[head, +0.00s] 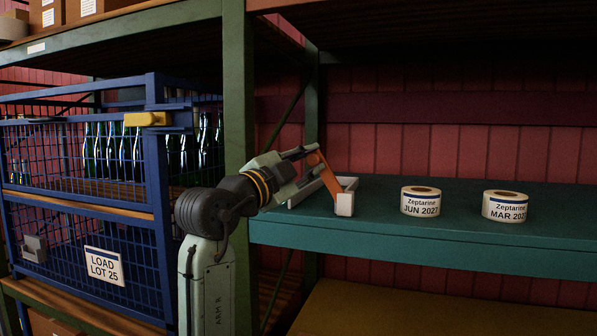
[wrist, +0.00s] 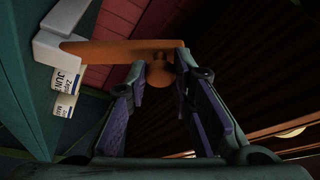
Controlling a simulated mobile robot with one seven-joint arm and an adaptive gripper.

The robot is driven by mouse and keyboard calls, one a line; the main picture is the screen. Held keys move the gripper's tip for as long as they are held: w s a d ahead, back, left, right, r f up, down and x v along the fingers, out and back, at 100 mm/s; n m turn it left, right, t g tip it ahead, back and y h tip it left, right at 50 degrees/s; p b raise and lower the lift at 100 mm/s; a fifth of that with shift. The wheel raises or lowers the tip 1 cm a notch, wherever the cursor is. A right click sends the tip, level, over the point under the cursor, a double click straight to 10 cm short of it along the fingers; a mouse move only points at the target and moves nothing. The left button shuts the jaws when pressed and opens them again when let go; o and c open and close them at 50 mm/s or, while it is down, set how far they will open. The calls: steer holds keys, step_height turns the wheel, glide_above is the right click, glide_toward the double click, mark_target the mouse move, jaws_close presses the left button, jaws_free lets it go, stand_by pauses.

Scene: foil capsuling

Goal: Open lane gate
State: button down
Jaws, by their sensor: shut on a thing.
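In the wrist view the orange bar (wrist: 110,50) runs from the pale block (wrist: 50,45) to a round orange knob (wrist: 158,73). My gripper (head: 309,152) is shut on the gate's knob end, and both fingers (wrist: 160,70) flank the knob in the wrist view.
Two labelled rolls, JUN 2027 (head: 420,201) and MAR 202-something (head: 505,206), stand right of the lane on the teal shelf (head: 450,233). A green upright (head: 238,90) stands behind my arm. A blue cage (head: 85,205) with green bottles and a yellow latch (head: 147,119) is at left.

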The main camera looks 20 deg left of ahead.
steer(key=d+r+m+g+p, duration=0.2)
steer(key=d+m, duration=0.3)
steer(key=m, duration=0.1)
steer(key=shift+d+m+g, duration=0.3)
steer(key=shift+d, duration=0.05)
steer(key=shift+s, duration=0.1)
steer(key=c, duration=1.4)
jaws_free()
steer(key=v, duration=1.2)
